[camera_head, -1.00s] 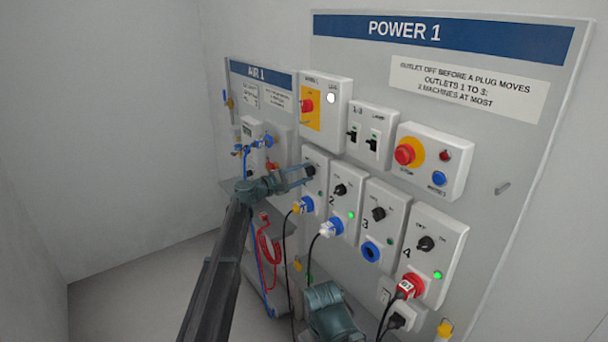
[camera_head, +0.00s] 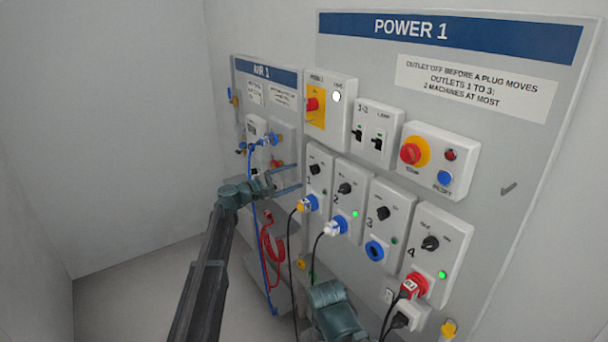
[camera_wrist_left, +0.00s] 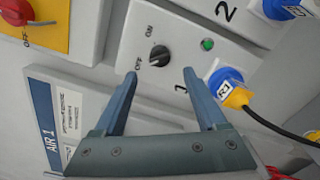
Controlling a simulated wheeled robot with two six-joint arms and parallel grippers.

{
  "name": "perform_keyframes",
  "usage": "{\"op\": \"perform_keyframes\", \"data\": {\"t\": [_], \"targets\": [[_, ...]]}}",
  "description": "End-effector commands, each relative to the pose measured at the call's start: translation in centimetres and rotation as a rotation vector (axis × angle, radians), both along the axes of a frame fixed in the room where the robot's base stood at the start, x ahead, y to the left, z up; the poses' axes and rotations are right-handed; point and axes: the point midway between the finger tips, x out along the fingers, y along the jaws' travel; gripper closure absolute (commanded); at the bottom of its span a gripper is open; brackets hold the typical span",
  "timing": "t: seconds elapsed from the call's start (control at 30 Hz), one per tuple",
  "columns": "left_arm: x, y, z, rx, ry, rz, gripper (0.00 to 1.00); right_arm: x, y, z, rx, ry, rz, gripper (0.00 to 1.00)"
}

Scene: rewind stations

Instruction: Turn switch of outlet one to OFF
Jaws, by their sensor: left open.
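The black switch knob of outlet one (camera_head: 314,169) is on the first white outlet box, above a blue socket (camera_head: 311,203) holding a yellow plug (camera_head: 303,206). In the left wrist view the knob (camera_wrist_left: 159,57) has its pale mark toward the lower left, seemingly at OFF. The outlet's lamp (camera_wrist_left: 207,44) is dull green there and looks dark in the head view. My left gripper (camera_head: 299,176) is open and empty, its fingers pointing at the box. In the left wrist view the knob shows beyond and between the fingertips (camera_wrist_left: 160,73), apart from them.
Outlet two (camera_head: 344,188) has a lit green lamp and a plug. Outlet three (camera_head: 382,213) has an empty socket. Outlet four (camera_head: 430,243) is lit with a red plug. Black cables hang below. The AIR 1 panel (camera_head: 262,72) with hoses stands at left.

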Motion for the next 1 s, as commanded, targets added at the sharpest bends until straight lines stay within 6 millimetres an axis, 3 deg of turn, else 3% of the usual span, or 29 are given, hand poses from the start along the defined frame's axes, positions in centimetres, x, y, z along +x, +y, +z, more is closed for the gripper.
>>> {"op": "perform_keyframes", "data": {"t": [0.2,0.43,0.87,1.0], "targets": [[-2.7,3.6,0.0,0.000,0.000,0.002,0.26,0.0,0.0,0.0,0.000,0.000,0.000,0.50],[-4.0,5.5,0.0,0.000,0.000,0.001,0.26,0.0,0.0,0.0,0.000,0.000,0.000,0.50],[-4.3,5.7,-0.1,0.003,0.000,-0.002,0.26,0.0,0.0,0.0,0.000,0.000,0.000,0.50],[-6.5,3.2,-1.4,0.082,-0.003,-0.049,0.26,0.0,0.0,0.1,0.000,0.000,0.000,0.50]]}}
